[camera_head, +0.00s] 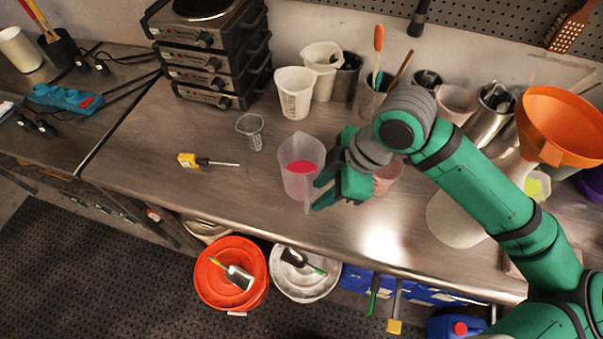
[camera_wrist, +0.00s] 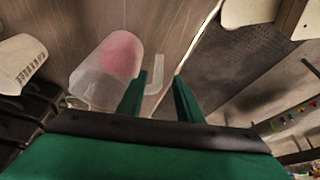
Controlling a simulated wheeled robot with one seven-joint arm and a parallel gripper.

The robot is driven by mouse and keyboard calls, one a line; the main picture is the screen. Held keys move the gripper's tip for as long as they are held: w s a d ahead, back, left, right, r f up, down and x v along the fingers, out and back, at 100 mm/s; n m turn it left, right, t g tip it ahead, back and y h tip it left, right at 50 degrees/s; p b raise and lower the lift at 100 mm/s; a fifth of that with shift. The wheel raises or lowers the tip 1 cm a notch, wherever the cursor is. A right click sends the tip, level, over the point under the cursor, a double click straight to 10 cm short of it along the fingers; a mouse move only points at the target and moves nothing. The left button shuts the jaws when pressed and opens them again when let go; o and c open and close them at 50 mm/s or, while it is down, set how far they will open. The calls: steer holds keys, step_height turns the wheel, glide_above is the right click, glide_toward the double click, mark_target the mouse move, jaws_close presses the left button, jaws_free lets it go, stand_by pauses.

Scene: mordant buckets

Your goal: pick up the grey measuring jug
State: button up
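The translucent greyish measuring jug (camera_head: 292,184) stands upright on the steel bench with pink-red contents inside. Its handle faces my gripper (camera_head: 317,194). In the wrist view, the jug (camera_wrist: 88,84) lies left of my gripper (camera_wrist: 160,88), and its pale handle shows between the two spread green fingers. The fingers are open, with visible gaps on either side of the handle. The exact depth of the handle between the fingers is hard to tell.
Two white measuring jugs (camera_head: 294,98) stand behind. A small clear beaker (camera_head: 251,128) and a yellow-handled tool (camera_head: 190,160) lie to the left. A pink vessel (camera_head: 386,178) is partly hidden behind my gripper. An orange bucket (camera_head: 206,286) stands below the bench edge.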

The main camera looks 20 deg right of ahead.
mark_target(307, 204)
steer(key=shift+x, duration=4.35)
steer(key=shift+w+d, duration=0.1)
jaws_close()
